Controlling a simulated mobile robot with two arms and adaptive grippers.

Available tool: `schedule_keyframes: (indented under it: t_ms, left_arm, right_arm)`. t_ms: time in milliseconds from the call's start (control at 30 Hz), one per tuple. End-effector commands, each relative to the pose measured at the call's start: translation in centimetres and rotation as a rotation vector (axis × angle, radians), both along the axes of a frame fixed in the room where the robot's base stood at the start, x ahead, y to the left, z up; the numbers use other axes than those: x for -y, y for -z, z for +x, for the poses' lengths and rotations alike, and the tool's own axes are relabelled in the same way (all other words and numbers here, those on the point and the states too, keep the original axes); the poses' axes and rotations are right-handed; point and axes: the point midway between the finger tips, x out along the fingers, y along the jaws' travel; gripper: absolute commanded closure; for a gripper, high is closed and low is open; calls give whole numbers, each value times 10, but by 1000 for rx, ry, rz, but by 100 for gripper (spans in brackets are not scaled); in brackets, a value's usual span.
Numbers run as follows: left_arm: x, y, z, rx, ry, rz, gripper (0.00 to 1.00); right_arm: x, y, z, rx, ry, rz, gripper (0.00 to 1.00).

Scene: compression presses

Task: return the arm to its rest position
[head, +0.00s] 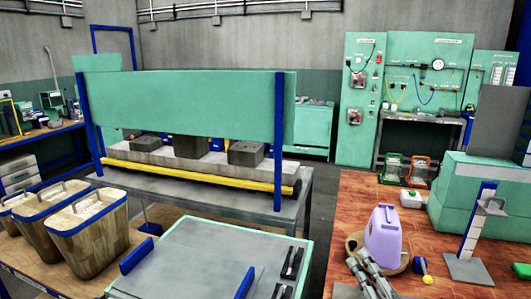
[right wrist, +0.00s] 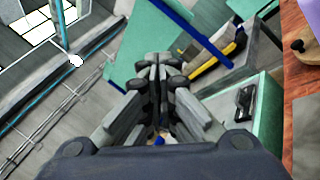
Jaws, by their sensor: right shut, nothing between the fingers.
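My right gripper (head: 364,264) is at the bottom of the head view, above the edge of the red-brown wooden table (head: 455,283). Its two grey fingers are shut and empty. In the right wrist view the fingertips (right wrist: 157,76) lie together, with nothing between them. The rest of my right arm is mostly out of the head view. My left gripper does not show in either view.
A purple jug (head: 383,238) on a round wooden board stands close beside the right gripper. A grey-topped green unit (head: 205,255) with black handles is to the left. Wooden bins (head: 90,232) and a press with a green panel (head: 190,105) stand further left.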

Motion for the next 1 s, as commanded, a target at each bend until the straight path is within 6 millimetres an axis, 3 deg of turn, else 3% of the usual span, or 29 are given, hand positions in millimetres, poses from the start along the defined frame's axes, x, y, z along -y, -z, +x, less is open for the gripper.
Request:
schedule_keyframes:
  t_ms: [100,200,300,400,600,733,1000]
  left_arm:
    - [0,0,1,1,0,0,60]
    - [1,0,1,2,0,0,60]
    - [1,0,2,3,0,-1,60]
    - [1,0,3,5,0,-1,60]
    - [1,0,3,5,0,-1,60]
    - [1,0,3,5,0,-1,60]
    - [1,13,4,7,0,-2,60]
  right_arm:
    - [38,61,-12,-275,187,490,100]
    - [59,125,-40,-497,373,871,100]
    - [65,186,-82,-687,571,1191,100]
    - [58,231,-128,-837,757,1433,100]
    - [32,282,-211,-1048,1082,1747,100]
    - [10,298,-261,-1155,1285,1891,100]
    - [10,392,-243,-1166,1310,1857,100]
